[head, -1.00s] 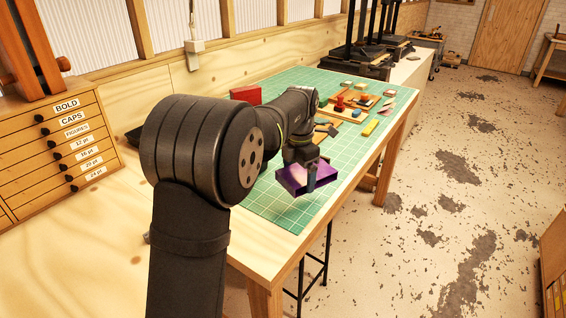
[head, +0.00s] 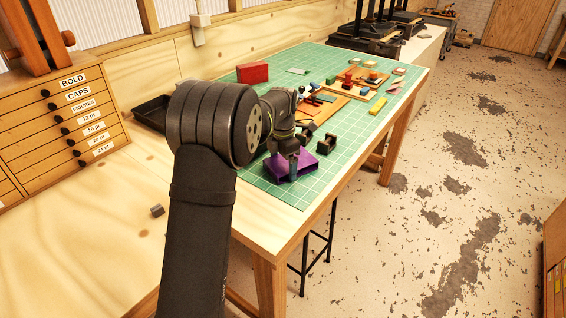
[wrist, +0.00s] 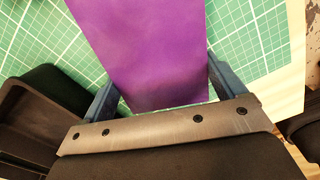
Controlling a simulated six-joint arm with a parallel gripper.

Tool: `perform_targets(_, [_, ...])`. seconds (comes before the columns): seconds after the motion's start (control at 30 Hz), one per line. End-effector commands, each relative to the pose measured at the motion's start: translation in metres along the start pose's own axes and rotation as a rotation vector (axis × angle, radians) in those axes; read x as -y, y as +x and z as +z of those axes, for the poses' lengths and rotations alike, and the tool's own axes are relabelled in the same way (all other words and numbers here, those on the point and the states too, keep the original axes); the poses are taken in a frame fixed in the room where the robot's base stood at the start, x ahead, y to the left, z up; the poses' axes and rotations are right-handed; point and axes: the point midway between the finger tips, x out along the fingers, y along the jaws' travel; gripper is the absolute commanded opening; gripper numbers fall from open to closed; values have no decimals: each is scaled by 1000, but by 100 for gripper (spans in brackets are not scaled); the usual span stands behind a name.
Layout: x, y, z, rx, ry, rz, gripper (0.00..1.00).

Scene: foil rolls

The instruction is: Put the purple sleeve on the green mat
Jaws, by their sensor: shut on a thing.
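The purple sleeve (head: 302,168) is at the near end of the green mat (head: 341,134), low at the mat's surface; I cannot tell whether it touches the mat. My gripper (head: 294,169) is shut on the sleeve, its blue fingers at its sides. In the wrist view the sleeve (wrist: 145,50) fills the middle between the two fingers (wrist: 160,85), with the green gridded mat (wrist: 30,30) around it. The sleeve's far end runs out of the wrist view.
A red box (head: 253,72) stands at the mat's far left edge. Small black blocks (head: 326,143) stand close right of the sleeve. A wooden tray (head: 362,77) and a yellow piece (head: 378,106) lie farther back. A black tray (head: 152,112) is at left.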

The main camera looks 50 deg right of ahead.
Motion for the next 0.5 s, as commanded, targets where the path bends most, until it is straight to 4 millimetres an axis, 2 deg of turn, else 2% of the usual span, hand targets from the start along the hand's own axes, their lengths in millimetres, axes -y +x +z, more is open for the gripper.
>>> perform_targets(0.17, [0, 3, 0, -1, 0, -1, 65])
perform_targets(0.2, [0, 3, 0, -1, 0, -1, 92])
perform_targets(0.23, [0, 3, 0, 0, 0, -1, 98])
perform_targets(0.5, [0, 1, 0, 0, 0, 0, 100])
